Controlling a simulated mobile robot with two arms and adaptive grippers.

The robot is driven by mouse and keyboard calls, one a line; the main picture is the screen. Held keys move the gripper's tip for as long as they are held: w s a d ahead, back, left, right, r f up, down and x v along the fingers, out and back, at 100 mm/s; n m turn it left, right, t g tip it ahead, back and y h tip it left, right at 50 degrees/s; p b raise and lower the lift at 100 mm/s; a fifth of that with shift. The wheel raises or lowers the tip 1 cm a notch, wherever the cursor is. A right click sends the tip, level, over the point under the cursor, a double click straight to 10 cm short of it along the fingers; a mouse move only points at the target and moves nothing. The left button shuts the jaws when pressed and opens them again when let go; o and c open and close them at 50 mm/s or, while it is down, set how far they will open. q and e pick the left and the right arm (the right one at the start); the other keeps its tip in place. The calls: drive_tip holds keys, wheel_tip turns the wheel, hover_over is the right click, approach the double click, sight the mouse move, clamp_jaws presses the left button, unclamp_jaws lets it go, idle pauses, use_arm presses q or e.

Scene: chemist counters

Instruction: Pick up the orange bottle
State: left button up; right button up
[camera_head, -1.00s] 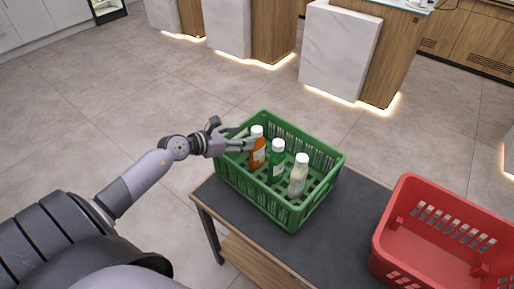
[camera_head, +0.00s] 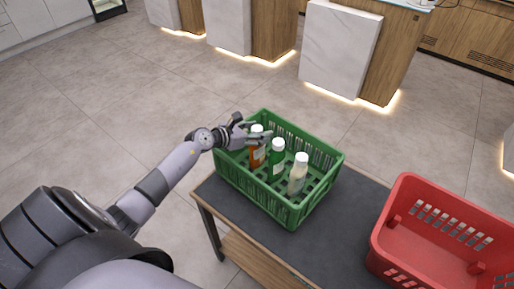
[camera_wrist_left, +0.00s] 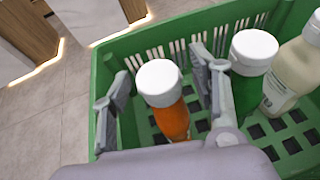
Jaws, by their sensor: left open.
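The orange bottle (camera_head: 257,152) with a white cap stands upright in the left part of the green crate (camera_head: 318,203). My left gripper (camera_head: 262,131) is open at the bottle's upper part. In the left wrist view the orange bottle (camera_wrist_left: 172,118) stands between the two spread fingers of the left gripper (camera_wrist_left: 160,92). A gap shows on the left side of its cap; I cannot tell whether the right finger touches it. My right gripper is not in view.
A green bottle (camera_head: 277,160) and a cream bottle (camera_head: 298,175) stand beside it in the crate, the green one close to my right finger. A red crate (camera_head: 378,248) sits at right on the dark table (camera_head: 330,235). Counters stand beyond the open floor.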

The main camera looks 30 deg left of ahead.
use_arm(q)
drive_tip(key=shift+c, duration=0.6)
clamp_jaws()
